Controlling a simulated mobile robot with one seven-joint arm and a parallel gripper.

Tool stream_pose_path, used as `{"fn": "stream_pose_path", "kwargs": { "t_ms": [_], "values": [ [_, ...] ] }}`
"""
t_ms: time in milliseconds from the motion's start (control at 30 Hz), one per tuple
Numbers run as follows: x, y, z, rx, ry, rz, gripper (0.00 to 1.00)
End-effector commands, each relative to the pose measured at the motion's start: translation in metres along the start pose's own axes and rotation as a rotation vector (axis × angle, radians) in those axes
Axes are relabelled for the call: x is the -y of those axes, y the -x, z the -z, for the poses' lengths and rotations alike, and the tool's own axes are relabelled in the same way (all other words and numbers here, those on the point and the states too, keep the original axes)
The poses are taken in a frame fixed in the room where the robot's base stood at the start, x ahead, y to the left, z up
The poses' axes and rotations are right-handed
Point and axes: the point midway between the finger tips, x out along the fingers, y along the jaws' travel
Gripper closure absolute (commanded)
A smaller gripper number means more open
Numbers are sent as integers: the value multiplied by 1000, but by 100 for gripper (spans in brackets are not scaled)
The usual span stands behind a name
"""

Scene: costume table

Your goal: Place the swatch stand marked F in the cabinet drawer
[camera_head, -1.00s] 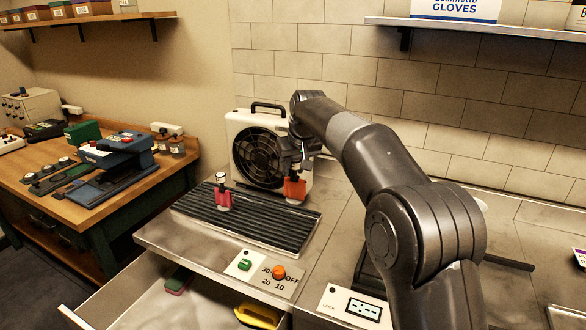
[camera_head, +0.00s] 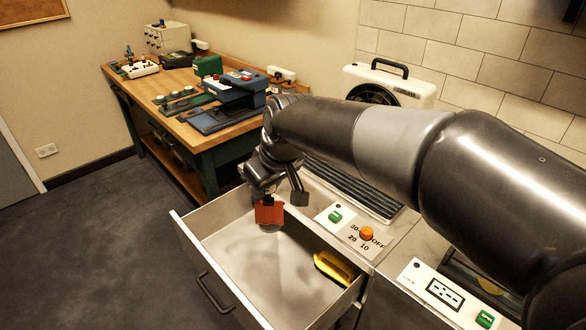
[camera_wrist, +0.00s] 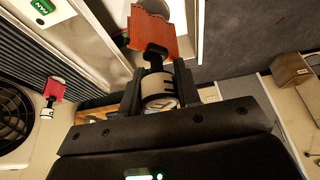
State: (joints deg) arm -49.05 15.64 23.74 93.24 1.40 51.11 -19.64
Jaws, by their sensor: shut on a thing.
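My gripper (camera_head: 277,190) is shut on a swatch stand with an orange-red swatch (camera_head: 267,213). In the wrist view, the held stand's white cap (camera_wrist: 158,90) sits between the fingers, with a dark letter that is partly cut off, so I cannot read it for sure. The swatch hangs above the open cabinet drawer (camera_head: 225,304), near its back left part, apart from the floor of it. A second stand with a pink-red swatch (camera_wrist: 54,90) stands on the ribbed mat in the wrist view. My arm hides it in the head view.
A yellow object (camera_head: 335,268) lies in the drawer's right part. The drawer's middle is clear. A panel with an orange knob (camera_head: 366,233) borders the drawer. A white fan heater (camera_head: 388,88) stands behind my arm. A wooden bench (camera_head: 180,95) is at the back left.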

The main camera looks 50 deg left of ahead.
Motion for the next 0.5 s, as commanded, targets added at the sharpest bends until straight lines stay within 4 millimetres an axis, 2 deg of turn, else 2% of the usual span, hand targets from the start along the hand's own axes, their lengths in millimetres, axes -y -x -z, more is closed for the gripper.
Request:
{"fn": "stream_pose_path", "kwargs": {
  "t_ms": [167,500],
  "values": [
    [7,-4,-2,-1,14,3,100],
    [6,-33,-14,0,12,4,100]
  ]
}}
